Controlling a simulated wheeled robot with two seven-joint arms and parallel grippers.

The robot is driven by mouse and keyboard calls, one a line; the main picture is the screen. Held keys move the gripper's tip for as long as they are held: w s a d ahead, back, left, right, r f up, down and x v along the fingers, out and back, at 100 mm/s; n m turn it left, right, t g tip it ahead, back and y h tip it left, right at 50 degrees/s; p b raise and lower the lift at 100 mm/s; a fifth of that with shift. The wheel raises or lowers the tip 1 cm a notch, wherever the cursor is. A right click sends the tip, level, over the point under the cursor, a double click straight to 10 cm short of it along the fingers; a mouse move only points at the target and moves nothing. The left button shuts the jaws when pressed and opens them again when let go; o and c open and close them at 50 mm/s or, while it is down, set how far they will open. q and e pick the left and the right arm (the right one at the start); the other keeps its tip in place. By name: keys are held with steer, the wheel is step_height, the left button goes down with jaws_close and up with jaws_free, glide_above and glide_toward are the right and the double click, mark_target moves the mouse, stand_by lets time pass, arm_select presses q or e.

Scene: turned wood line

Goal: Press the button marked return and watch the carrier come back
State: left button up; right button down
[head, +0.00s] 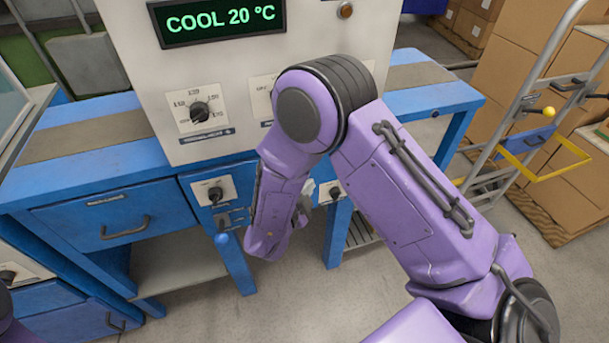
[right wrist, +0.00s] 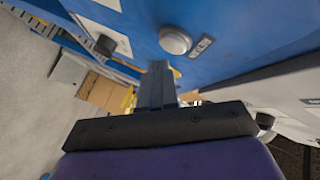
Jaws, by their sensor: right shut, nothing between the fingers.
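In the right wrist view a round pale button (right wrist: 175,40) sits on a blue panel, with a small label plate (right wrist: 202,45) beside it. The label's lettering is too small and slanted to read. My right gripper (right wrist: 159,70) is shut and empty, its fingertips close below the button in the picture. I cannot tell whether they touch it. In the head view my right arm hides the button and most of the gripper. I cannot make out a carrier. My left gripper is not in view.
A white control cabinet (head: 150,60) with a display (head: 221,19) reading COOL 20 °C and a dial (head: 200,111) stands on a blue bench (head: 100,170). A blue-tipped lever (head: 221,240) juts from its front. A hand truck (head: 530,90) and cartons (head: 560,65) stand at right.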

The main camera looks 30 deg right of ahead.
steer(key=shift+w, duration=0.1)
steer(key=shift+w+d, duration=0.15)
steer(key=shift+w, duration=0.2)
